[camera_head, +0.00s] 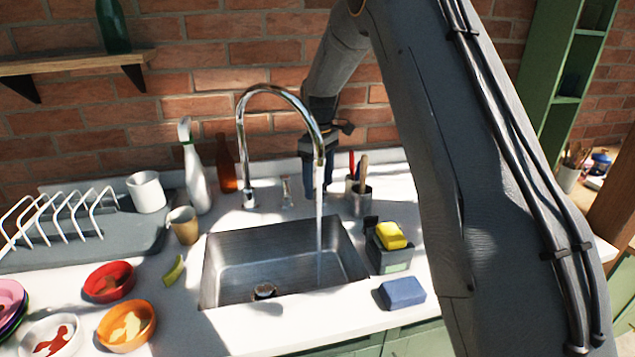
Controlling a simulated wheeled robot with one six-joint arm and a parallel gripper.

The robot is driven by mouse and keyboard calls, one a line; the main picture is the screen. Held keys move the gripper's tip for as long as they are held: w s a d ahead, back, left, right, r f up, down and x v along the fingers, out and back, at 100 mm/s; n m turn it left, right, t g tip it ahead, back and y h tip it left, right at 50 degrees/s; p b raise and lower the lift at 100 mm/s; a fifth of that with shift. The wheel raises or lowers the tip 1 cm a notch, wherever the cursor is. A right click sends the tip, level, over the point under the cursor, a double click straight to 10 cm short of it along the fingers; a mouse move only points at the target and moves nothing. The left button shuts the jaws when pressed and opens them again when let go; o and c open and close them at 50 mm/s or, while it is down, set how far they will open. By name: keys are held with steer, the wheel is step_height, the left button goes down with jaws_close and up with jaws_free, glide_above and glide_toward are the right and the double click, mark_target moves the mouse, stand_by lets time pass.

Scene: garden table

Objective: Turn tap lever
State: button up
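The chrome tap (241,150) arches up from the white counter behind the sink, and water runs from its spout into the basin. A small chrome lever (286,191) stands on the counter to the right of the tap's base. My gripper (316,190) points down behind the spout, just right of the lever. The spout and the water stream partly cover its fingers, so I cannot tell whether it is open or shut, or whether it touches the lever.
The steel sink (225,262) lies in front. A utensil holder (361,200) stands close right of my gripper. A sponge caddy (388,255) and blue sponge (402,292) are right of the sink. A spray bottle (196,178) and brown bottle (226,170) stand left of the tap.

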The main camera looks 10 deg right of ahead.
mark_target(319, 186)
steer(key=shift+r+n, duration=0.1)
steer(key=shift+n, duration=0.2)
steer(key=o, duration=1.1)
steer(key=shift+c, duration=0.2)
steer(key=shift+r+b, duration=1.1)
steer(key=shift+r, duration=2.75)
